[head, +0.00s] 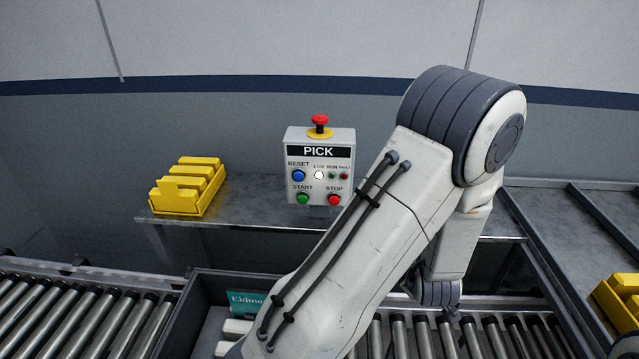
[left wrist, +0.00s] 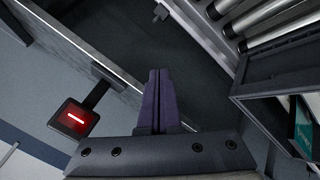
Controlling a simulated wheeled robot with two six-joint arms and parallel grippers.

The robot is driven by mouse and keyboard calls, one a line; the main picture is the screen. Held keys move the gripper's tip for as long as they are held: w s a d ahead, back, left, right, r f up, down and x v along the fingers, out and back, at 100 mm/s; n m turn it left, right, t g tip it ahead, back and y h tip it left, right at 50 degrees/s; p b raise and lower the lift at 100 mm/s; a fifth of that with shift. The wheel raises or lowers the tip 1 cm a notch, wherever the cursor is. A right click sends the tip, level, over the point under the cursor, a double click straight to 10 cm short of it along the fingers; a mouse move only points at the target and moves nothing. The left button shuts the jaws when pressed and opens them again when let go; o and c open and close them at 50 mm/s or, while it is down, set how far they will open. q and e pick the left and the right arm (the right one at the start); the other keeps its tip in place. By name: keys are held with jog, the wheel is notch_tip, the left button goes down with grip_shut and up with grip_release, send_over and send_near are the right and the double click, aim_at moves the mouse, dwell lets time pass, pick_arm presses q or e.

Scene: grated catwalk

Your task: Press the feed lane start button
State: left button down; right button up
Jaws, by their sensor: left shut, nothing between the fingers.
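A grey control box (head: 320,137) labelled PICK stands on a metal shelf in the head view. Its green START button (head: 302,198) is at lower left, beside a red STOP button (head: 334,199). A red mushroom button (head: 320,119) tops the box. No feed lane label is readable. My left gripper (left wrist: 159,72) is shut and empty in the left wrist view, with no button at its fingertips. My right gripper is not in view.
My arm covers the shelf right of the box. Yellow bins (head: 180,202) stand left on the shelf (head: 245,212); another yellow bin (head: 620,298) is far right. Rollers (head: 75,315) and a dark crate (head: 188,310) lie in front. A red-lit device (left wrist: 75,118) shows in the wrist view.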

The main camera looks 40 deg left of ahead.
aim_at(302, 200)
pick_arm(q)
jog(key=s+a+r+n+g+y+p, duration=0.2)
jog(key=s+a+n+y, duration=0.3)
jog(key=a, duration=0.6)
jog(key=s+a+r+n+g+y+p, duration=0.3)
jog(key=s+a+r+n+y, duration=0.2)
jog(key=s+a+y, duration=0.2)
jog(key=s+a, duration=0.2)
jog(key=a, duration=0.2)
jog(key=shift+a+r+g+y, duration=0.15)
jog(key=shift+g+y, duration=0.15)
jog(key=shift+g, duration=0.1)
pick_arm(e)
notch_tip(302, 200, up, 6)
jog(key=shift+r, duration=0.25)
pick_arm(q)
jog(key=w+a, duration=0.5)
jog(key=w, duration=0.1)
jog(key=shift+w+a, duration=0.35)
